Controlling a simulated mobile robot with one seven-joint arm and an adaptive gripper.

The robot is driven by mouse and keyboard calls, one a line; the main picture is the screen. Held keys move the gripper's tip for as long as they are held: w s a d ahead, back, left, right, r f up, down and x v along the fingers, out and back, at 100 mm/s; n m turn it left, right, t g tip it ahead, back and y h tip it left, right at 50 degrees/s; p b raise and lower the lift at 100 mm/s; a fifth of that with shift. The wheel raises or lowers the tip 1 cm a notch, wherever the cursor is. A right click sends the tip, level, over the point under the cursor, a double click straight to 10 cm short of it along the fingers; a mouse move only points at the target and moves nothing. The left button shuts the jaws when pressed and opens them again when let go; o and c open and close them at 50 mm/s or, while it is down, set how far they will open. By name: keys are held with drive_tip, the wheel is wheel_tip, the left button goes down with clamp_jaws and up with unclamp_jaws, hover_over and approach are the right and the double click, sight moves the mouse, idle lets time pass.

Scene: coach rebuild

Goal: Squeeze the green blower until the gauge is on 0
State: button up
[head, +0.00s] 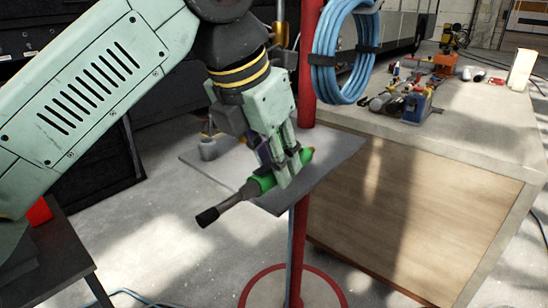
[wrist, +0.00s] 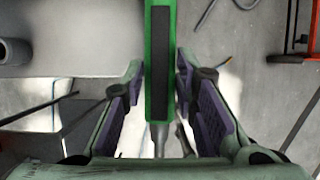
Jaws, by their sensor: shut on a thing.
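The green blower (head: 262,184) has a dark nozzle tip pointing down to the left and a small red-orange part at its other end. It lies level with a grey plate on a red post, near the plate's front edge; I cannot tell if it touches the plate. My gripper (head: 287,172) reaches down from above and is shut on the blower's body. In the wrist view the green body with a dark strip (wrist: 159,70) stands between my two purple-padded fingers (wrist: 158,98). I cannot make out a gauge or its reading in either view.
The grey plate (head: 330,165) is on a red post (head: 307,65) with a blue hose coil (head: 340,50). A small grey cylinder (head: 208,148) stands at the plate's far left. A workbench (head: 480,135) with tools is at right. A dark table (head: 55,240) is at lower left.

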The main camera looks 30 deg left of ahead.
clamp_jaws()
drive_tip(key=shift+r, duration=0.15)
drive_tip(key=shift+r+p, duration=0.7)
drive_tip(key=shift+r, duration=0.05)
drive_tip(key=shift+r, duration=0.15)
drive_tip(key=shift+o, duration=2.1)
unclamp_jaws()
clamp_jaws()
drive_tip(key=shift+f, duration=0.3)
drive_tip(key=shift+f+b, duration=0.7)
drive_tip(key=shift+f, duration=0.05)
